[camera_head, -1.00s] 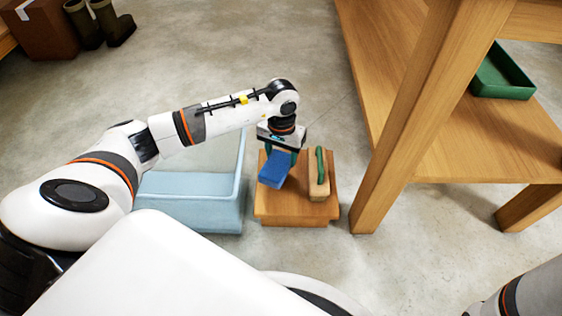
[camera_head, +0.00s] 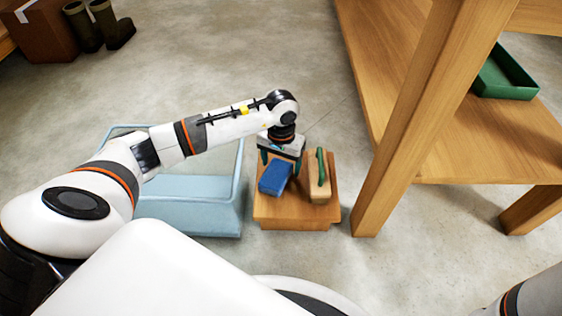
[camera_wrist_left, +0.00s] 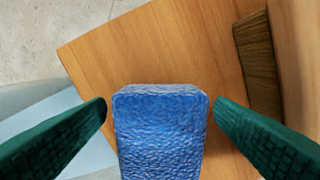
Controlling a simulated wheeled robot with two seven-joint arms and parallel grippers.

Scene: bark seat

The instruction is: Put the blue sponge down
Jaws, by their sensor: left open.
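The blue sponge (camera_head: 275,177) lies on top of a low wooden stool (camera_head: 290,214), on its left half. It also shows in the left wrist view (camera_wrist_left: 160,135), between my two green fingers with a small gap on each side. My left gripper (camera_head: 281,165) is open just above and behind the sponge, pointing down. In the left wrist view my left gripper (camera_wrist_left: 160,112) has its fingers apart around the sponge. My right gripper is not seen; only a piece of my right arm shows at the lower right.
A wooden brush with a green handle (camera_head: 321,172) stands on the stool, right of the sponge. A light blue bin (camera_head: 190,216) is left of the stool. A wooden table (camera_head: 395,130) with a green tray (camera_head: 503,75) on its lower shelf is at the right.

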